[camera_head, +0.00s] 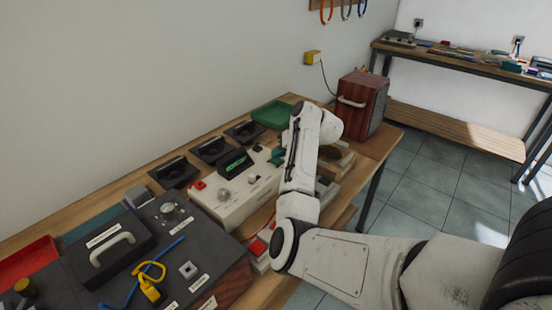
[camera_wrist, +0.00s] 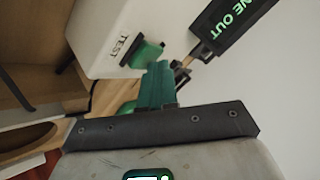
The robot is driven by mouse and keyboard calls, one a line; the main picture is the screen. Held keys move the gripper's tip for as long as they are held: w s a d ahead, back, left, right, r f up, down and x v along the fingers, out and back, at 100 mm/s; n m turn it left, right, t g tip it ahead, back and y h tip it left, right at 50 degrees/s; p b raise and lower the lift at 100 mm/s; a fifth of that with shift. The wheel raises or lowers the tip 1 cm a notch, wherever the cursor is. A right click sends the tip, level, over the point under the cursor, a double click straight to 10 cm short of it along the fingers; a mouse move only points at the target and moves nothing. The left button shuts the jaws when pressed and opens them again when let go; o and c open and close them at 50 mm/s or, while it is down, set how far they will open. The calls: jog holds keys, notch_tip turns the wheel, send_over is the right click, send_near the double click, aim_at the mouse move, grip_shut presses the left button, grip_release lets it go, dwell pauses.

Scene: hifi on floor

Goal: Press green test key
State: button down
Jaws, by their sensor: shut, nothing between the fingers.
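The green test key (camera_wrist: 143,53) sticks out from the face of a white box (camera_wrist: 112,32), beside the printed word TEST, in the wrist view. My gripper (camera_wrist: 158,68) is shut and empty, with its teal fingers together. The fingertips are right at the key's lower edge; I cannot tell whether they touch it. In the head view the white box (camera_head: 232,207) stands on the wooden bench, with a grey knob and a red button on top. My arm covers its right end, and I cannot make out the key there.
A black sign with green letters (camera_wrist: 228,22) stands close to my fingers. Several black trays (camera_head: 210,148) and a green tray (camera_head: 271,115) lie behind the box. A dark panel with a handle (camera_head: 112,248) is at left. A reddish wooden cabinet (camera_head: 362,103) stands at the bench's far end.

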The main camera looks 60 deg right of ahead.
aim_at(279, 160)
jog(key=shift+r+p, duration=0.95)
jog(key=shift+p, duration=0.05)
jog(key=shift+r, duration=0.1)
notch_tip(279, 160, up, 5)
jog(key=p, duration=0.4)
jog(key=shift+p, duration=0.3)
